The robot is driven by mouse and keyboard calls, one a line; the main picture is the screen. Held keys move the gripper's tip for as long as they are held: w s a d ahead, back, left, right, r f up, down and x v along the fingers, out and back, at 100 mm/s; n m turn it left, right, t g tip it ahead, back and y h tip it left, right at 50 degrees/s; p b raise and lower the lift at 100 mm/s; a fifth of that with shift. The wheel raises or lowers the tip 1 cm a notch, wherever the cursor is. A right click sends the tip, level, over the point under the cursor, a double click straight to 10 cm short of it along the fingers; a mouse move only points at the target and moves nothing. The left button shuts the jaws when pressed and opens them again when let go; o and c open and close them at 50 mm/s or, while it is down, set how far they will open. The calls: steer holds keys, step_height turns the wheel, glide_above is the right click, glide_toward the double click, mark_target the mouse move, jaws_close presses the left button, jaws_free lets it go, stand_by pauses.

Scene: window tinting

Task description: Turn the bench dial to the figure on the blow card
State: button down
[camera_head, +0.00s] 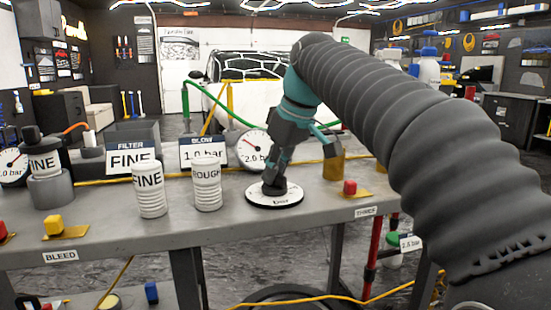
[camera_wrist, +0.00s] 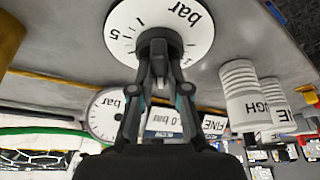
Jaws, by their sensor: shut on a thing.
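The bench dial is a white disc (camera_head: 274,202) with a dark knob in its middle, on the grey bench. In the wrist view, the disc (camera_wrist: 195,25) shows "bar", a 1 and a 5 around the dark knob (camera_wrist: 160,38). My gripper (camera_head: 273,184) comes down from above and is shut on the knob; its two fingers (camera_wrist: 160,58) sit against it. I cannot make out where the knob points. The blow card (camera_head: 203,155) stands behind the dial to its left and appears to read 1.0 bar.
A round gauge (camera_head: 255,149) stands just behind the dial. White "ROUGH" (camera_head: 207,186) and "FINE" (camera_head: 149,192) cartridges stand left of it. A red button (camera_head: 350,187) is to the right. A filter card (camera_head: 131,158) reads FINE. A yellow button (camera_head: 53,225) is at far left.

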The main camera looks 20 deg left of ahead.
steer(key=n+g, duration=0.1)
steer(key=n, duration=0.1)
steer(key=n+p, duration=0.1)
steer(key=n, duration=0.1)
steer(key=shift+w+r+n+g+y+p, duration=0.1)
steer(key=shift+n+g+y+p, duration=0.2)
steer(key=shift+g, duration=0.1)
steer(key=shift+n+g, duration=0.8)
steer(key=shift+n, duration=1.5)
steer(key=c, duration=1.1)
jaws_free()
steer(key=shift+c, duration=0.2)
